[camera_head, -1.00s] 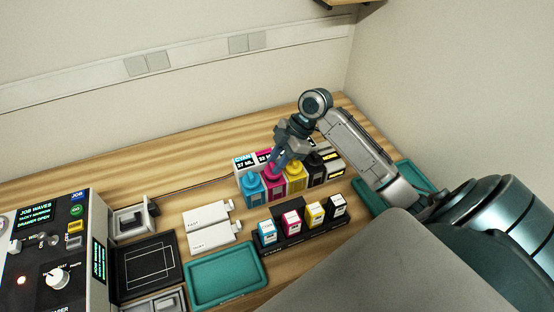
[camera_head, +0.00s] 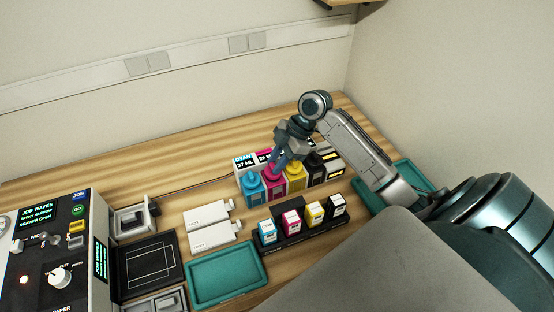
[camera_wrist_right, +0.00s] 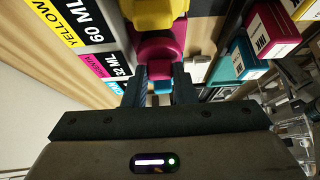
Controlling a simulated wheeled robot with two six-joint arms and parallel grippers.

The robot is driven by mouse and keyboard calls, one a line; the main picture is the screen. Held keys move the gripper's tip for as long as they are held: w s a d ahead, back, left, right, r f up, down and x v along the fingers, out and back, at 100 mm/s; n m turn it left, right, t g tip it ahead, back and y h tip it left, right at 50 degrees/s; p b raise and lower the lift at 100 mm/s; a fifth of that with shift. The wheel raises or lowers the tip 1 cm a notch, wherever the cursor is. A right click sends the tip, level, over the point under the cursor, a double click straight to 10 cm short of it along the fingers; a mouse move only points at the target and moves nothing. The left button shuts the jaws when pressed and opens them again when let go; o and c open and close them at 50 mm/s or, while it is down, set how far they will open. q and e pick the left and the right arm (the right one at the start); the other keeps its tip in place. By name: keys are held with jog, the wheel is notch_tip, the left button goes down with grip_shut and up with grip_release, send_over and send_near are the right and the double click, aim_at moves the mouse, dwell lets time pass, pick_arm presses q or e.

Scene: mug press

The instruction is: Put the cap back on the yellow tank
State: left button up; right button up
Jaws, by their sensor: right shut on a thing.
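The yellow tank (camera_head: 296,181) stands in the row of ink tanks, between the magenta and black ones. A yellow top shows on it, and it also shows at the upper edge of the wrist view (camera_wrist_right: 155,12). My right gripper (camera_head: 274,166) is over the neighbouring magenta tank (camera_head: 273,188), left of the yellow one. Its fingers (camera_wrist_right: 159,88) are shut on the magenta cap (camera_wrist_right: 158,70) at the top of that tank. The fingers hide part of this cap, so I cannot tell whether it is seated. My left gripper is not in view.
The cyan tank (camera_head: 252,188) is close left of the magenta one, and the black tank (camera_head: 316,171) is right of the yellow. Small cartridges stand in a black rack (camera_head: 290,237) in front. A teal tray (camera_head: 225,277) lies front left. Wood behind the tanks is clear.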

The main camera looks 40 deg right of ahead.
jog(key=o, duration=1.5)
notch_tip(320, 180, up, 7)
jog(key=p, duration=0.6)
grip_shut()
